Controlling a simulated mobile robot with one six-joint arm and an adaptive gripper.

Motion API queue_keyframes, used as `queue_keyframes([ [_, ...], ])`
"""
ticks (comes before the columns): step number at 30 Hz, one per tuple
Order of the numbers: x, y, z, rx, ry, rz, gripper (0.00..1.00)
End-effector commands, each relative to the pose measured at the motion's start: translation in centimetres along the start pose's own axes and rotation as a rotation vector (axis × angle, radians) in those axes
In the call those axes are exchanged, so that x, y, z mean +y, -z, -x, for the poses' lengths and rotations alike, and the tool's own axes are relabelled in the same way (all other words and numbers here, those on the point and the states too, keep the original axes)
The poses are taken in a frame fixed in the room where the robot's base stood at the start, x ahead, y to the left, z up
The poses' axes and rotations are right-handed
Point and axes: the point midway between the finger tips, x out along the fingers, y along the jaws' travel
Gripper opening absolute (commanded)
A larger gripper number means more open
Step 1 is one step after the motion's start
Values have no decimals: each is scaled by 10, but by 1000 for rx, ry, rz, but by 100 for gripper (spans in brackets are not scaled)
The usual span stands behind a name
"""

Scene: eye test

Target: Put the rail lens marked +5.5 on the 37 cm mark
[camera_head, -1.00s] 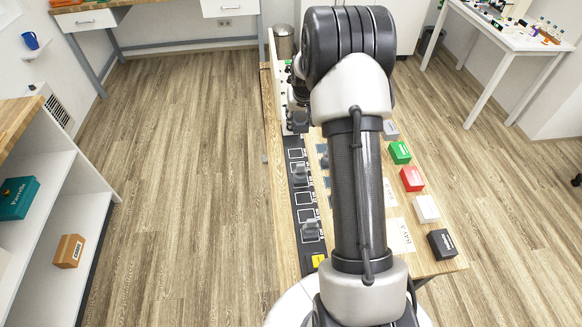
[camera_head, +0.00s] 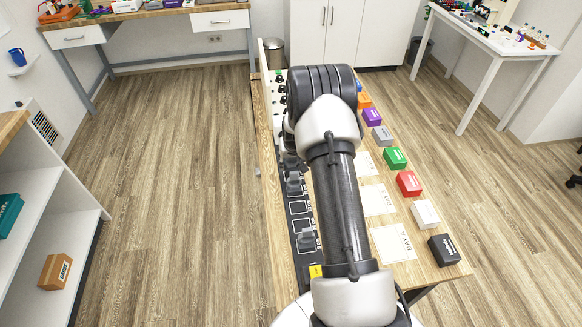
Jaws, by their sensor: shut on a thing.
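A dark rail with white outlined squares (camera_head: 299,208) runs along the left part of the long wooden table. Two grey rail lenses stand on it, one nearer (camera_head: 307,240) and one farther (camera_head: 294,184). Their marks and the rail's centimetre figures are too small to read. My gripper (camera_head: 289,160) shows only as a dark part at the left edge of my arm, above the rail beyond the farther lens. It is shut on what seems to be a rail lens, mostly hidden behind my arm. I cannot tell which lens it is.
Black (camera_head: 444,250), white (camera_head: 425,213), red (camera_head: 408,183), green (camera_head: 395,158) and other boxes line the table's right edge. A yellow label (camera_head: 315,271) marks the rail's near end. My arm hides the table's middle.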

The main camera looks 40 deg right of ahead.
Motion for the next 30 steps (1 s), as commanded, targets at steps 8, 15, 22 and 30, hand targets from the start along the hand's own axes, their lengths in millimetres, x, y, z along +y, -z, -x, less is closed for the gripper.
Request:
queue_keyframes([
  [8,0,-11,-26,0,0,0,14],
  [15,0,-12,-28,0,0,0,14],
  [22,0,-12,-29,-1,0,0,52],
  [30,0,-12,-29,-1,0,0,61],
])
